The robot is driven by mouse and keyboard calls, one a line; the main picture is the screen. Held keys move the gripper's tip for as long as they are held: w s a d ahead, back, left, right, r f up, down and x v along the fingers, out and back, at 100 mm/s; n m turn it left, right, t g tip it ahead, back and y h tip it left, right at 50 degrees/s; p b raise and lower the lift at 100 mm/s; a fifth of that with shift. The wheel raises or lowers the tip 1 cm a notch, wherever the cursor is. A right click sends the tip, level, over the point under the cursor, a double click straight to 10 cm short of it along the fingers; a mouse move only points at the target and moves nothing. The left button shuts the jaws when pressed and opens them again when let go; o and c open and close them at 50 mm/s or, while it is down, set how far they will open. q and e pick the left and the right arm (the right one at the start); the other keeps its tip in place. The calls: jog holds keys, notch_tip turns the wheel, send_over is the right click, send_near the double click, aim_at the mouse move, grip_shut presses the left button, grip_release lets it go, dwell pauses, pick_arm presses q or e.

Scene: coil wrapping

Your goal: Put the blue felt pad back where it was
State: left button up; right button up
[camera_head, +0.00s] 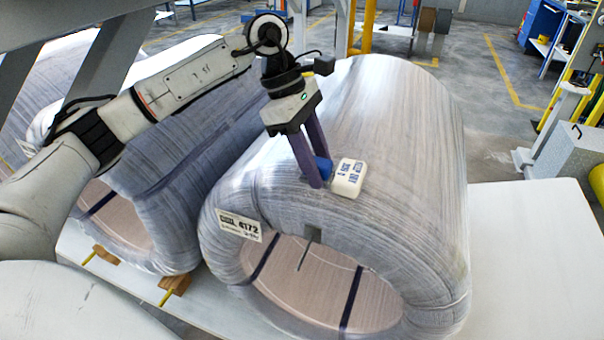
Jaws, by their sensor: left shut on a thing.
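My left gripper (319,172) has long purple fingers and points down at the top of the right-hand wrapped coil (400,130). It is shut on the blue felt pad (323,170), which is partly hidden by the near finger. The pad is at the coil's upper front edge; I cannot tell whether it touches the wrap. A white block with blue lettering (348,178) sits on the coil just right of the pad. My right gripper is not in view.
A second wrapped coil (190,150) stands close on the left, under my left arm. A white label reading 4172 (239,226) and a grey strip (311,240) are on the right coil's front. The white table (535,250) is bare at the right.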

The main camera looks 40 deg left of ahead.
pick_arm(q)
jog(key=w+a+r+n+t+y+b, duration=0.2)
jog(key=w+a+r+n+t+y, duration=0.15)
jog(key=w+a+n, duration=0.7)
jog(key=s+f+n, duration=0.1)
jog(key=s+d+f+n, duration=0.1)
jog(key=f, duration=0.1)
jog(key=s+d+f+n, duration=0.1)
jog(key=f, duration=0.1)
jog(key=shift+s+f+p, duration=0.15)
jog(key=shift+s+p, duration=0.2)
jog(key=shift+s, duration=0.05)
jog(key=shift+f, duration=2.2)
jog(key=shift+f, duration=0.15)
jog(key=o, duration=1)
